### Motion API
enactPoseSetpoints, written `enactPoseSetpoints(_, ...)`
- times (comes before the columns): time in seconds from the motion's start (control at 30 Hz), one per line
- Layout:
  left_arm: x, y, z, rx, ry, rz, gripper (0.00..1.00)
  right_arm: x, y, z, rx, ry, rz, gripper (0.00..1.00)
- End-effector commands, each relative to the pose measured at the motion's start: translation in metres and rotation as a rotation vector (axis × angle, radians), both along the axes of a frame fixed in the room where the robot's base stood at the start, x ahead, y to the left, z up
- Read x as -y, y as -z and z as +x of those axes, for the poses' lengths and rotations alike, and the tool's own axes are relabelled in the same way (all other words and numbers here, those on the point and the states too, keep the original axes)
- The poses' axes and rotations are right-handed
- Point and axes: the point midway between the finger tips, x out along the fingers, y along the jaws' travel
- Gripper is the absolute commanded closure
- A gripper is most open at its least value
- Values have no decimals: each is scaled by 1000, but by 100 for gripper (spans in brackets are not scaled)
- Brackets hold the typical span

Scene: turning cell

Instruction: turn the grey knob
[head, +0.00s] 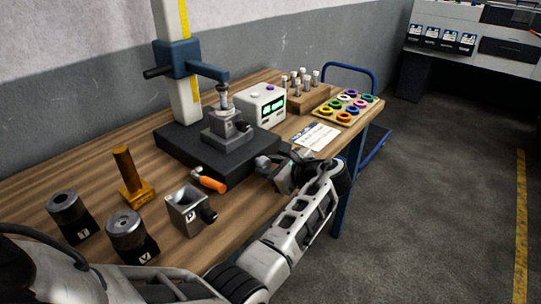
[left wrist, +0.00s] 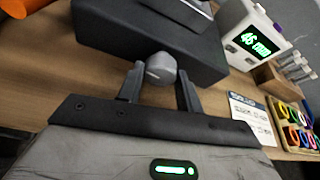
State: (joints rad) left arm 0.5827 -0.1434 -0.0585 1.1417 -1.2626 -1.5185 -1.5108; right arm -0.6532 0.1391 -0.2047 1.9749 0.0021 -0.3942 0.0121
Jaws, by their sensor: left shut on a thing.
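The grey knob (left wrist: 160,68) is a small round knob on the side of the black base (left wrist: 95,35), with a pale line on its face. My left gripper (left wrist: 158,82) has one finger on each side of the knob and is shut on it. In the head view my left gripper (head: 270,164) is at the right front side of the black base (head: 178,150), and it mostly hides the knob there. My right gripper is not in view.
A measuring stand with a blue bracket (head: 178,59) rises from the base. A white readout box (head: 263,105), a wooden pin rack (head: 308,99), coloured rings and a printed card (head: 316,137) are to the right. An orange handle (head: 210,181) and a grey block (head: 186,211) are in front.

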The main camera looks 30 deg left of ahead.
Motion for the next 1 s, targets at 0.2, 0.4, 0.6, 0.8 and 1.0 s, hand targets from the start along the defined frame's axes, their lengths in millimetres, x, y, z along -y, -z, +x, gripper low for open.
enactPoseSetpoints(0.2, 0, 0, -2, 110, -2, -16, 87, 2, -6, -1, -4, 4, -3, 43)
enactPoseSetpoints(0.4, 0, 1, -2, 163, -1, -23, 87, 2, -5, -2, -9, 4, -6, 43)
enactPoseSetpoints(0.6, 0, 2, -2, 179, -2, -27, 87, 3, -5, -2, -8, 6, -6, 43)
enactPoseSetpoints(0.8, 0, 2, -2, 179, -2, -26, 87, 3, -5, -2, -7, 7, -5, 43)
enactPoseSetpoints(1.0, 0, 2, -2, 178, -2, -26, 43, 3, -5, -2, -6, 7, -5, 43)
